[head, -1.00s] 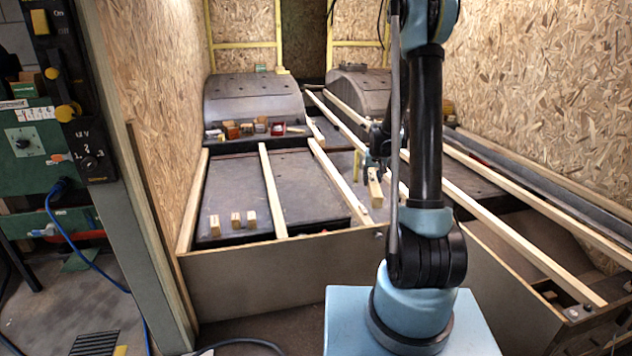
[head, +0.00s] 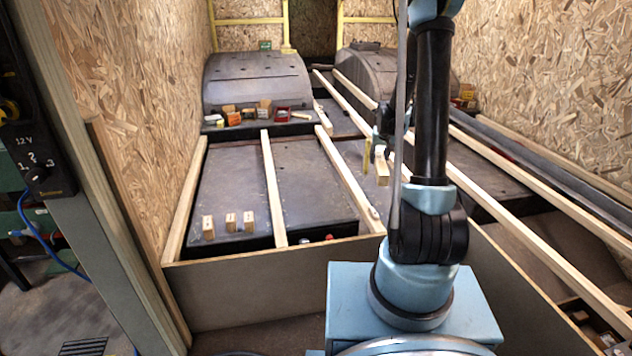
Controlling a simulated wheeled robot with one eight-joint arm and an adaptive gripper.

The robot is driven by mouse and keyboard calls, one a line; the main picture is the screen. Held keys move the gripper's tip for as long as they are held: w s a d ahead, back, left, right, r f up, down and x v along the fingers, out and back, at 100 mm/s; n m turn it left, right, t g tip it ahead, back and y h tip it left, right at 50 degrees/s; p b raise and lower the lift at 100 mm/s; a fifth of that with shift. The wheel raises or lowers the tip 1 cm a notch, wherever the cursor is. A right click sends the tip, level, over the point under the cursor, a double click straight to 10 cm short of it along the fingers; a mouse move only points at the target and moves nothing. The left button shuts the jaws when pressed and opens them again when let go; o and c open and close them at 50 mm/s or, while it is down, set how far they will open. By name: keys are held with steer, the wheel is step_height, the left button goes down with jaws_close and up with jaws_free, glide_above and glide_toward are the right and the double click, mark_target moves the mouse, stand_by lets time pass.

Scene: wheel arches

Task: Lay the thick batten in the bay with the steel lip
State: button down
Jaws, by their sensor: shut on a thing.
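My gripper (head: 380,138) is shut on a short, pale wooden piece (head: 382,168), seemingly the thick batten. It hangs upright below the jaws, over the right part of the framed floor; the arm partly hides the jaws. A long grey steel strip (head: 548,172), seemingly the steel lip, runs along the right side beside the bay there. Three small wooden blocks stand in the left bay: one (head: 208,227), a second (head: 230,222) and a third (head: 249,220). Their markings are too small to read.
Long pale rails (head: 273,190) divide the dark floor into bays. A front board (head: 270,285) closes the near edge. Two dark wheel arches, left (head: 257,82) and right (head: 372,72), stand at the back. Small boxes (head: 264,107) lie before the left arch. A thin yellow upright (head: 367,155) is near my gripper.

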steer(key=shift+w+a+f, duration=0.15)
steer(key=shift+w+a, duration=0.05)
steer(key=w+a+f+n+g+y, duration=0.1)
steer(key=w+a+f+n+g, duration=0.1)
steer(key=a+f+n, duration=0.6)
steer(key=w+a+f+n+g+y, duration=0.25)
steer(key=a+n, duration=0.35)
steer(key=a, duration=0.4)
steer(key=w+a+f+n+g+y, duration=0.1)
steer(key=a+f+n, duration=0.55)
steer(key=a, duration=0.25)
steer(key=shift+n, duration=0.35)
steer(key=shift+f, duration=4)
steer(key=shift+s, duration=0.1)
steer(key=c, duration=1.1)
jaws_free()
steer(key=shift+o, duration=0.2)
